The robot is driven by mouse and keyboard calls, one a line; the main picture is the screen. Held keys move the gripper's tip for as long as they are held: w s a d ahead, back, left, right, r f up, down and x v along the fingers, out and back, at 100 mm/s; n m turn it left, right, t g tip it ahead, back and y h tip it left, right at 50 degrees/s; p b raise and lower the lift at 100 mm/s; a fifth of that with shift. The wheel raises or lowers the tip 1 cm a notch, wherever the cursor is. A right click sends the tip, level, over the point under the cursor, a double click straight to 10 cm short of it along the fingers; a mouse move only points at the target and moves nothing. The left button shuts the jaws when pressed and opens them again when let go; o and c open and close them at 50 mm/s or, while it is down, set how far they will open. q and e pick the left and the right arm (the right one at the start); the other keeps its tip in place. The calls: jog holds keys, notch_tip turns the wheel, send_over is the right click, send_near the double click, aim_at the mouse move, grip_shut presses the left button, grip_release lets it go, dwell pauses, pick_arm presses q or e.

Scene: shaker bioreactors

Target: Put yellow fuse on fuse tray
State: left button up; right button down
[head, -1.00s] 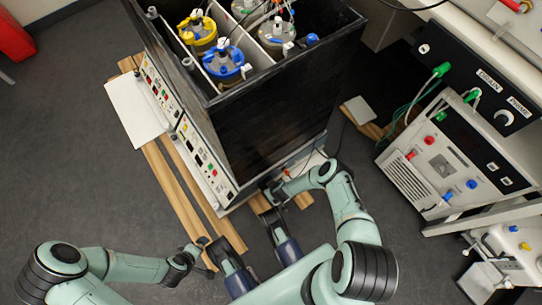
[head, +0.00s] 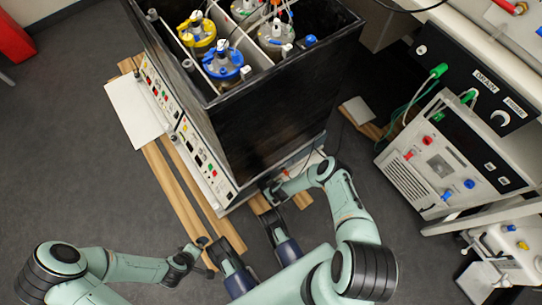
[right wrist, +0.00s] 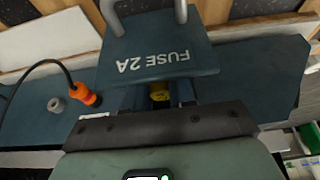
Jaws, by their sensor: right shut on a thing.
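In the right wrist view a teal fuse tray (right wrist: 165,50) lettered "FUSE 2A" with a grey handle lies right in front of my right gripper (right wrist: 160,88). A small yellow fuse (right wrist: 159,92) shows between the gripper's fingers, at the tray's near edge. My right gripper is shut on it. The tray hides part of the fuse and the fingertips, so I cannot tell whether the fuse touches the tray. In the head view my right gripper (head: 270,191) is at the lower front of the black shaker unit. My left gripper (head: 203,243) hangs low near the wooden slats; its jaws are too small to read.
An orange plug with a black cable (right wrist: 85,95) is left of the tray. The black shaker unit (head: 260,110) with bioreactors stands on wooden slats (head: 180,195). A grey device (head: 440,165) stands at the right.

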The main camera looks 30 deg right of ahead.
jog(key=shift+r, duration=0.4)
jog(key=shift+r+p, duration=0.35)
jog(key=shift+p, duration=0.1)
jog(key=shift+r, duration=0.1)
jog(key=shift+r+p, duration=1.15)
jog(key=shift+r, duration=0.35)
